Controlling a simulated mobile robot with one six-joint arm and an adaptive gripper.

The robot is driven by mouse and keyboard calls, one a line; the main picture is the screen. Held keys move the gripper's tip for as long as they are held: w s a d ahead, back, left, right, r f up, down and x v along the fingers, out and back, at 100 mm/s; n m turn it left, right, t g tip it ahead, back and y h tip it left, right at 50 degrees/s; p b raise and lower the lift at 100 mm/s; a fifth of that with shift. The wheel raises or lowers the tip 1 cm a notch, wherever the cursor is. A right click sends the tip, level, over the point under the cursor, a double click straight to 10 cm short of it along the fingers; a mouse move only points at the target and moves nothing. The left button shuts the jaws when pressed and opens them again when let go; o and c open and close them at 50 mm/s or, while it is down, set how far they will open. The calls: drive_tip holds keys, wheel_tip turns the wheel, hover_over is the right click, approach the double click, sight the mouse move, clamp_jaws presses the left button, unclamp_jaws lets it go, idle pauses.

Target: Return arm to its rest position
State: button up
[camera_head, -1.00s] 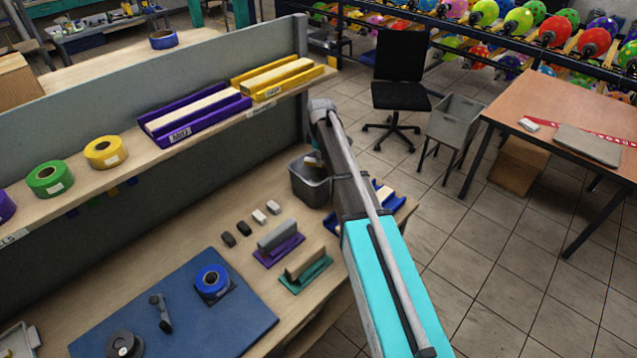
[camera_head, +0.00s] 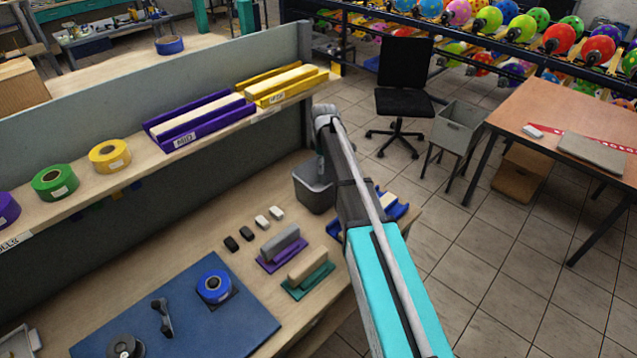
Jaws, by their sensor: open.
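My arm (camera_head: 395,290) reaches from the bottom edge up to a bend (camera_head: 326,118) at the end of the shelf. Past the bend, only a small part of it shows beside the grey bin. My gripper is not visible; the arm hides that area. The workbench (camera_head: 190,265) lies to the left of my arm.
A grey bin (camera_head: 312,190) stands close by my arm on the bench. A blue mat (camera_head: 215,325) holds a blue tape roll (camera_head: 215,286). The shelf (camera_head: 70,215) carries tape rolls and trays. A black chair (camera_head: 404,80) and open floor lie right.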

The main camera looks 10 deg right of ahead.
drive_tip(key=s+d+f+m+b, duration=0.1)
drive_tip(key=s+m, duration=1.1)
drive_tip(key=s, duration=1.7)
drive_tip(key=shift+m, duration=0.3)
drive_tip(key=shift+s, duration=0.1)
drive_tip(key=shift+c, duration=0.8)
drive_tip(key=shift+d, duration=0.1)
